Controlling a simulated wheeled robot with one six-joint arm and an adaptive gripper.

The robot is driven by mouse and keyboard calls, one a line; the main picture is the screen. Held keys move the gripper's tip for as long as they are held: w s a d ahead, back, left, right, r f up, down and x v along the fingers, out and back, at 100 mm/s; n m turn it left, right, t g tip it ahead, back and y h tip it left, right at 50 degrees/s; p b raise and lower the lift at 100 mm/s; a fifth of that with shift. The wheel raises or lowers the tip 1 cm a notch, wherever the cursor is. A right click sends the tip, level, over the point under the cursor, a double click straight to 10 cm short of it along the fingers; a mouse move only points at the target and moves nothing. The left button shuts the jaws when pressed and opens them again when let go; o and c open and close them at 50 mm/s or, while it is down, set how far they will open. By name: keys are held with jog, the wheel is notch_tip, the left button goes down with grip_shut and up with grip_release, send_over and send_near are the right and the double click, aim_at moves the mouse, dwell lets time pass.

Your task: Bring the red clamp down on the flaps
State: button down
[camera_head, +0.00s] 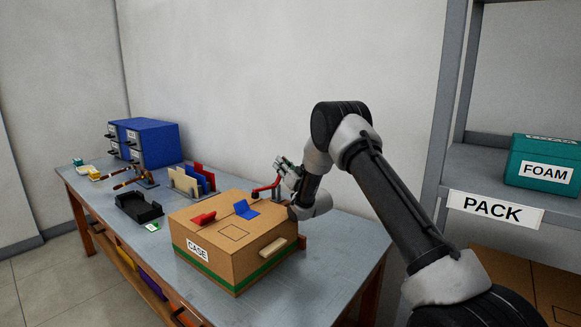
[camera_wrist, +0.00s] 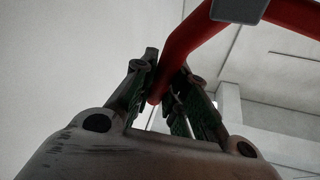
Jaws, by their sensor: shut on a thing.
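The cardboard case (camera_head: 215,272) stands on the table, with a white CASE label and a green band. The red clamp (camera_head: 263,189) shows as a bent red bar above the case's back edge, beside my gripper (camera_head: 284,169). In the wrist view, the red clamp (camera_wrist: 188,42) runs between the fingers of my gripper (camera_wrist: 165,85), which is shut on it. A grey block sits on the bar there. The clamp's mount is hidden.
A rack of coloured panels (camera_head: 187,183), a black tray (camera_head: 138,208) and blue drawers (camera_head: 150,143) stand to the left. A shelf with a FOAM box (camera_head: 544,166) is at right. The table's front right is clear.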

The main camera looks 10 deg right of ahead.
jog(key=shift+s+a, duration=0.1)
dwell(0.5)
jog(key=c, duration=1.4)
grip_release()
jog(key=v, duration=1.2)
